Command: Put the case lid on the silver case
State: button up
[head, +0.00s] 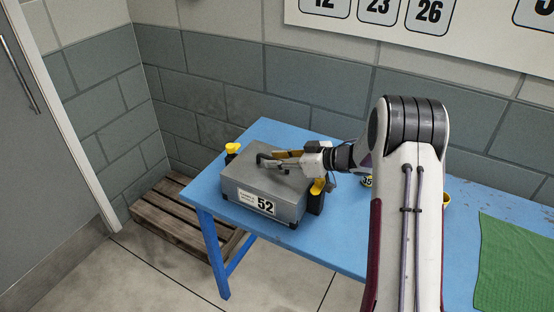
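Whether the fingers are closed on the handle is too small to tell.
A yellow-and-black piece (232,150) stands at the case's left and another (317,190) at its right. A green mat (515,265) lies at the right. A wooden pallet (178,222) is on the floor.

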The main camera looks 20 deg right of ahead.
jog(key=shift+r, duration=0.35)
jog(key=v, duration=1.2)
jog(key=shift+f, duration=0.15)
dwell(0.3)
